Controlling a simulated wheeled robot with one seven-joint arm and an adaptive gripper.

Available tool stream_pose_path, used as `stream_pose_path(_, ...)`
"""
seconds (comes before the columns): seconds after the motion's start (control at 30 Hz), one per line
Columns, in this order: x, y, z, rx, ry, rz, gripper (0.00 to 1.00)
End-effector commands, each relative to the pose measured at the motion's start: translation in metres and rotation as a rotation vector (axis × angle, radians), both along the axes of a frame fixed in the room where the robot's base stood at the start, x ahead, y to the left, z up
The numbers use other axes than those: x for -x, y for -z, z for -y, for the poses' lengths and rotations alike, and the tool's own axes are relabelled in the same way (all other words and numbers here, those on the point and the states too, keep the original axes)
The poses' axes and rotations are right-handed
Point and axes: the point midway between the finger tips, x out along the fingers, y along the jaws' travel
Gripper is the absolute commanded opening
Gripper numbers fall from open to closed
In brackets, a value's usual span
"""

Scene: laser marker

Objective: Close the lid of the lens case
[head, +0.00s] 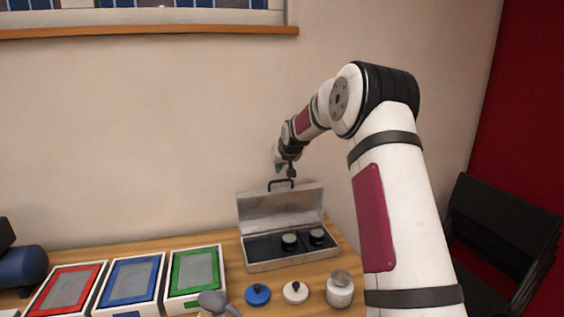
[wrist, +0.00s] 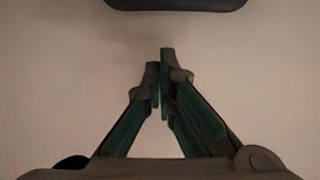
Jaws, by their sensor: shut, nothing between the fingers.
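Two dark round lenses (head: 289,241) sit in the dark inside of the case, toward the right. My gripper (head: 291,175) is just above the lid's handle in the head view; I cannot tell whether it touches it. In the wrist view my gripper (wrist: 160,115) is shut and empty, with a dark rounded edge at the top and a plain pale surface behind.
Red, blue (head: 130,282) and green (head: 194,271) framed trays lie left of the case. In front are a blue knobbed disc (head: 258,295), a white one (head: 295,292) and a jar (head: 340,290). The wall (head: 130,130) is close behind. Black chairs (head: 505,235) stand at right.

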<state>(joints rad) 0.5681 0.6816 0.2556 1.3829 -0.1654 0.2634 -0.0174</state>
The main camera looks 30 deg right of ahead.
Motion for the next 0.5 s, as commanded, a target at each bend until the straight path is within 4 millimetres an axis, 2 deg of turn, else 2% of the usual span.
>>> stream_pose_path(0.3,0.029,0.004,-0.009,0.0,0.0,0.0,0.0)
stream_pose_path(0.5,0.037,0.007,-0.011,-0.001,-0.001,0.0,0.0)
